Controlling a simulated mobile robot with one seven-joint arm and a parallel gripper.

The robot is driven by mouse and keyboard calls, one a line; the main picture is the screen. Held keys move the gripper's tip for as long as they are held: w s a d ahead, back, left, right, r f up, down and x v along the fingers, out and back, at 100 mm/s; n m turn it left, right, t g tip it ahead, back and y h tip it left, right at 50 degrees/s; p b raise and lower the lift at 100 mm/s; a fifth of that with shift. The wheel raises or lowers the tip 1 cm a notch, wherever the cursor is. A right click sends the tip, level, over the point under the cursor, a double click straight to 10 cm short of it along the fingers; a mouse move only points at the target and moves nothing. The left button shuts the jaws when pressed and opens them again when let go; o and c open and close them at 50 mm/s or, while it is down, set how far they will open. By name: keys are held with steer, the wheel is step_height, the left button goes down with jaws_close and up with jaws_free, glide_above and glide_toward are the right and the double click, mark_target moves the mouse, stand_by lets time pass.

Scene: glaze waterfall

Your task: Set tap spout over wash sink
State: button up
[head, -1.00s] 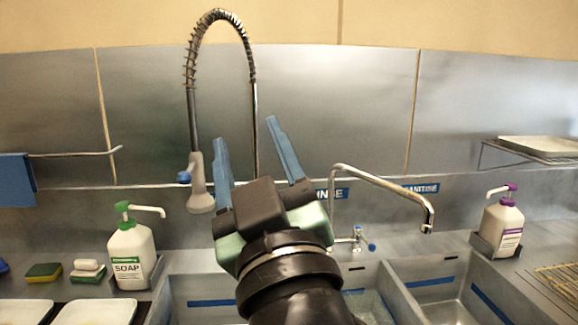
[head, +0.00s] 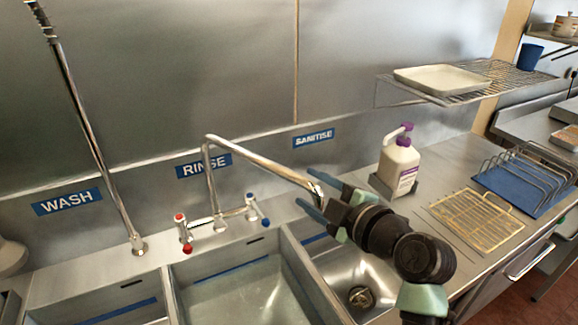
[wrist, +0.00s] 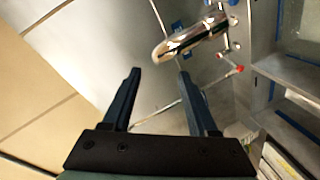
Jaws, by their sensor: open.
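The chrome tap spout (head: 258,163) rises behind the rinse sink and reaches right, its outlet end near the divider between the rinse and sanitise sinks. It also shows in the wrist view (wrist: 192,37), just beyond my fingertips. My gripper (head: 307,189) is open and empty, its blue fingers close around the outlet end in the head view. In the wrist view the gripper (wrist: 159,72) has its fingers apart, with the outlet end ahead of the gap; I cannot tell if they touch. The wash sink (head: 130,312) is at lower left under the WASH label (head: 66,201), partly cut off.
The rinse sink (head: 174,300) holds water; the sanitise sink (head: 335,262) is right of it. Red and blue tap handles (head: 180,219) flank the spout base. A spray-hose riser (head: 90,130) stands left. A purple-topped bottle (head: 398,165) and wire rack (head: 478,219) are right.

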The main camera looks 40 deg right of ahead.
mark_target(294, 178)
steer(key=p+x, duration=0.2)
steer(key=x, duration=0.5)
steer(key=shift+r, duration=0.1)
steer(key=shift+x, duration=0.85)
steer(key=shift+s+d, duration=0.1)
jaws_close()
stand_by(0.4)
